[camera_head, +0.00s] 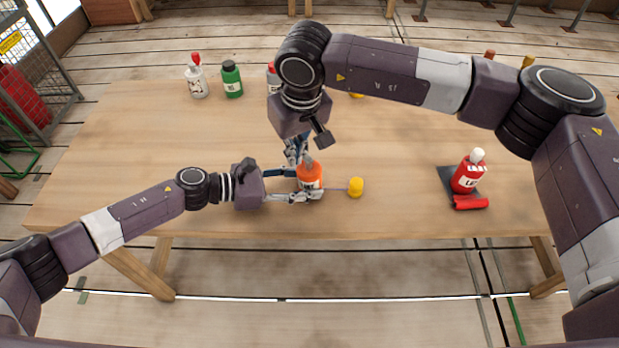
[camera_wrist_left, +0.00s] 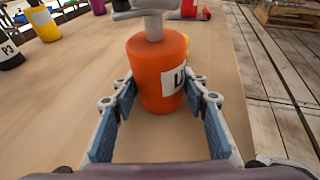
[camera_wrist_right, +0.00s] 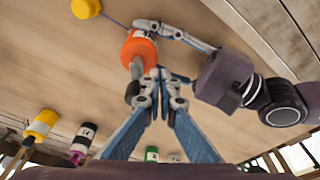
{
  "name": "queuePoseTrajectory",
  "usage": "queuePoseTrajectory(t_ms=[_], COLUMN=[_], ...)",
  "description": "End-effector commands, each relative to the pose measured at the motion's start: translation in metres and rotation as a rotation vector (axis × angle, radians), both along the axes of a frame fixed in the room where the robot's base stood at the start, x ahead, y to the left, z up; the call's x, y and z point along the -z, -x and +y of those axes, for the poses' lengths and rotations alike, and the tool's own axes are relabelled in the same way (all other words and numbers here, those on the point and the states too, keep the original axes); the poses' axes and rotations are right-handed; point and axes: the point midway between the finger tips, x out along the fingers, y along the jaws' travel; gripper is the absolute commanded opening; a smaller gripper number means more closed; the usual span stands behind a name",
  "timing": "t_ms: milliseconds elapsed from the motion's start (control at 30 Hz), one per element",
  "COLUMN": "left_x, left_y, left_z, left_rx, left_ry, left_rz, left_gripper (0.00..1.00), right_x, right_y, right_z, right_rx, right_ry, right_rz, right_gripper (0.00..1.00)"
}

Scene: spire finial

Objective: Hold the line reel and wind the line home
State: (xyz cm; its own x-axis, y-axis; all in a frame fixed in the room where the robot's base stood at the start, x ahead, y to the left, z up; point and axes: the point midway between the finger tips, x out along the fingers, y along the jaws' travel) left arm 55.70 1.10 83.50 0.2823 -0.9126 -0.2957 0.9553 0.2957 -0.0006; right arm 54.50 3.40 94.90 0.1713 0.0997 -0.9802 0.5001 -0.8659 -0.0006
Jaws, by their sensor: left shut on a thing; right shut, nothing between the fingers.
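The orange line reel (camera_head: 310,176), with a white label, stands upright on the table. It also shows in the left wrist view (camera_wrist_left: 155,75) and the right wrist view (camera_wrist_right: 140,50). My left gripper (camera_head: 308,185) is shut on it, a finger on either side. A thin line runs along the table from the reel to a small yellow piece (camera_head: 356,187), which also shows in the right wrist view (camera_wrist_right: 86,8). My right gripper (camera_wrist_right: 158,76) is shut and empty, its fingertips beside the grey crank on top of the reel (camera_wrist_right: 134,88). I cannot tell whether they touch it.
A red bottle (camera_head: 467,174) stands on a dark pad at the right, with a red cylinder (camera_head: 470,203) lying at its front. A white bottle (camera_head: 197,82), a green bottle (camera_head: 231,79) and others stand along the back. The wooden table (camera_head: 150,130) is clear at left.

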Motion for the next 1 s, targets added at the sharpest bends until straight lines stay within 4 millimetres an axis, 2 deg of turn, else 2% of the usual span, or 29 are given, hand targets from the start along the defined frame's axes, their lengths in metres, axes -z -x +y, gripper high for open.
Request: queuePoseTrajectory(t_ms=[1000], left_x=[-0.001], left_y=[0.0], left_z=[0.0], left_rx=[0.001], left_ry=[0.001], left_rz=[-0.001], left_gripper=[0.27], right_x=[0.0], right_y=[-0.013], right_z=[-0.006], right_rx=[0.001], right_ry=[0.001], right_rz=[-0.002], right_gripper=[0.0])
